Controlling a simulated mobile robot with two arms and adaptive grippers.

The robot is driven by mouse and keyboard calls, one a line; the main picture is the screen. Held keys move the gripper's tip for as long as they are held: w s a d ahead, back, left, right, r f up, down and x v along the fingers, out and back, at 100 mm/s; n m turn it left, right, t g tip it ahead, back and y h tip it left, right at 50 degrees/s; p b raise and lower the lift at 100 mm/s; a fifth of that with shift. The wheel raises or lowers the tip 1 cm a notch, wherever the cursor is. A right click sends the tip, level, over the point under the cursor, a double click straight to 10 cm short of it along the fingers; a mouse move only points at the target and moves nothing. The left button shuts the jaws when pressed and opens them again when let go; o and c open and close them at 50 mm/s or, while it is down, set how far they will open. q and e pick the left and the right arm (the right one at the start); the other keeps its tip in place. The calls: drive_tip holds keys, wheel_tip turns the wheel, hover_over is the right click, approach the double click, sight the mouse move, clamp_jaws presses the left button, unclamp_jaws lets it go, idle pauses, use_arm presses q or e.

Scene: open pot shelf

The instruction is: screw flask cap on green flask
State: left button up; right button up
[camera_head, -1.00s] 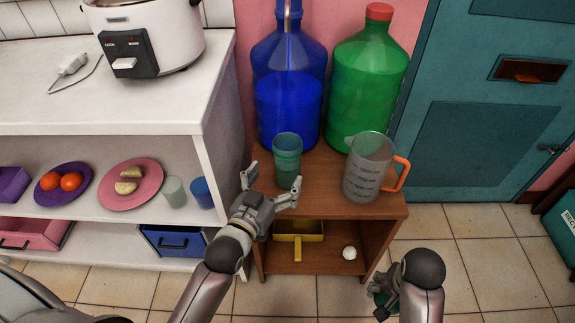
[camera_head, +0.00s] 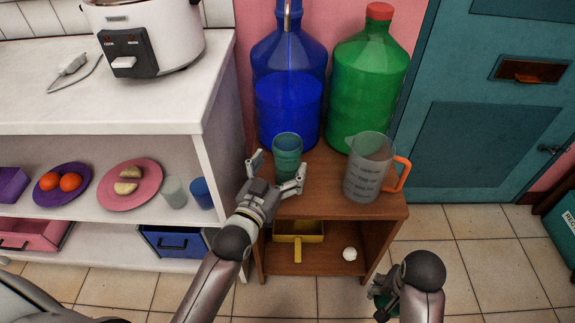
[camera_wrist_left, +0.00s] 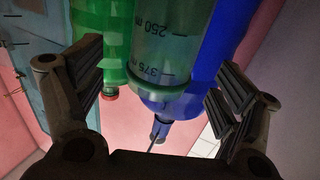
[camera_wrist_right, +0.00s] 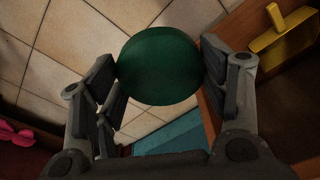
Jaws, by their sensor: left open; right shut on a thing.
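The green flask (camera_head: 287,160), a translucent cup-like vessel with volume marks, stands upright on top of the wooden shelf. It also shows between the fingers in the left wrist view (camera_wrist_left: 168,50). My left gripper (camera_head: 278,171) is open with its fingers spread on either side of the flask; I see gaps between the fingers and the flask. My right gripper (camera_wrist_right: 158,70) is shut on the flask cap (camera_wrist_right: 160,65), a round dark green disc. In the head view, my right gripper (camera_head: 381,298) is low, in front of and right of the shelf, with the cap partly hidden.
A blue bottle (camera_head: 288,95) and a green bottle with a red cap (camera_head: 366,85) stand behind the flask. A measuring jug (camera_head: 366,175) with an orange handle stands right of it. A white counter (camera_head: 120,105) stands left.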

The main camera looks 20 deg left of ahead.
use_arm(q)
drive_tip(key=w, duration=0.2)
drive_tip(key=w+b, duration=0.1)
drive_tip(key=w, duration=0.1)
drive_tip(key=shift+w+d+f, duration=0.1)
drive_tip(key=shift+f, duration=0.1)
use_arm(e)
drive_tip(key=shift+f, duration=0.65)
use_arm(q)
drive_tip(key=shift+w, duration=0.5)
drive_tip(key=shift+r, duration=0.1)
drive_tip(key=c, duration=1.3)
use_arm(e)
wheel_tip(320, 180, up, 3)
drive_tip(key=p, duration=0.3)
drive_tip(key=shift+r, duration=0.15)
use_arm(q)
drive_tip(key=shift+o, duration=0.2)
wheel_tip(320, 180, up, 10)
hover_over(293, 144)
drive_tip(key=s, duration=0.3)
drive_tip(key=shift+s+a, duration=0.15)
drive_tip(key=shift+a, duration=0.1)
